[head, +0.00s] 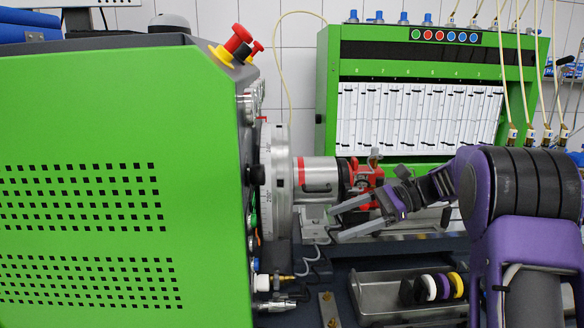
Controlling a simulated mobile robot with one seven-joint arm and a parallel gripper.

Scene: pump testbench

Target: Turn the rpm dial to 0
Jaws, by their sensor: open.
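The pump testbench (120,110) is a large green cabinet on the left, with its control side seen almost edge-on. A black round knob (257,175) sticks out from that side. I cannot tell whether it is the rpm dial, and no dial scale or setting can be read. My gripper (338,223) is open, its two grey fingers apart and pointing left toward the testbench. It is empty and stands to the right of the knob, clear of it.
A grey graduated wheel (276,215) and a silver coupling (317,175) lie between the knob and my gripper. Red emergency buttons (238,38) top the cabinet. A metal tray (380,296) holds several coloured rings. A green rack of tubes (425,148) stands behind.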

